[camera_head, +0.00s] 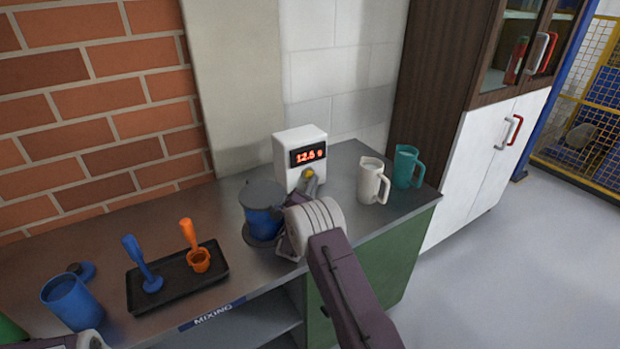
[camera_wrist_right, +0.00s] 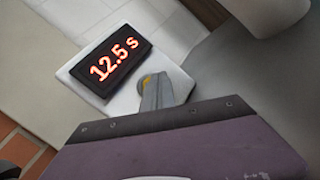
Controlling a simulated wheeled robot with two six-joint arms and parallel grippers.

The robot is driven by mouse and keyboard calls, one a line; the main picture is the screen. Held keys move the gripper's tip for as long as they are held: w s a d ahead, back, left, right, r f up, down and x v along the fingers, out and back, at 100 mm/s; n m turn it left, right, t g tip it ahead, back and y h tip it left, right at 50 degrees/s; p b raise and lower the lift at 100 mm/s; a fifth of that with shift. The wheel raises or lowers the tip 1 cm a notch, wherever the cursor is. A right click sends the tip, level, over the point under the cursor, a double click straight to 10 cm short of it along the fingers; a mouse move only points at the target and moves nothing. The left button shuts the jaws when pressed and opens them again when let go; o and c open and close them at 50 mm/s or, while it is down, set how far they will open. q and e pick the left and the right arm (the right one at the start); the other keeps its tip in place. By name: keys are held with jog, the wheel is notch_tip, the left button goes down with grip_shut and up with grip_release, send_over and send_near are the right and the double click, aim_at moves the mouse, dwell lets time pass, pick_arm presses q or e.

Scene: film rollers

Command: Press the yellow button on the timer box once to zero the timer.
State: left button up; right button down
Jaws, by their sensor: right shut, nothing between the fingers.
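The timer box (camera_head: 301,144) is white and stands at the back of the counter against the wall. Its red display reads 12.5 s, which also shows on the timer box in the right wrist view (camera_wrist_right: 165,58). The yellow button (camera_head: 309,173) is low on its front, partly covered in the right wrist view (camera_wrist_right: 146,80). My right gripper (camera_head: 312,182) is shut and empty, its fingertips right at the button; whether they touch it I cannot tell. Only a small part of my left arm (camera_head: 88,341) shows at the bottom left; its fingers are not visible.
A blue container with a grey lid (camera_head: 262,212) stands left of my right gripper, close to it. White (camera_head: 370,182) and teal (camera_head: 404,168) jugs stand to the right. A black tray (camera_head: 178,281) with blue and orange tools and a blue cup (camera_head: 72,301) are at left.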

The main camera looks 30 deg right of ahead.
jog(key=shift+w+b, duration=0.4)
jog(key=shift+w, duration=0.05)
dwell(0.6)
jog(key=shift+s, duration=0.85)
jog(key=shift+s+d, duration=0.15)
jog(key=shift+s, duration=1.1)
jog(key=shift+s+d, duration=0.1)
jog(key=shift+s, duration=1.15)
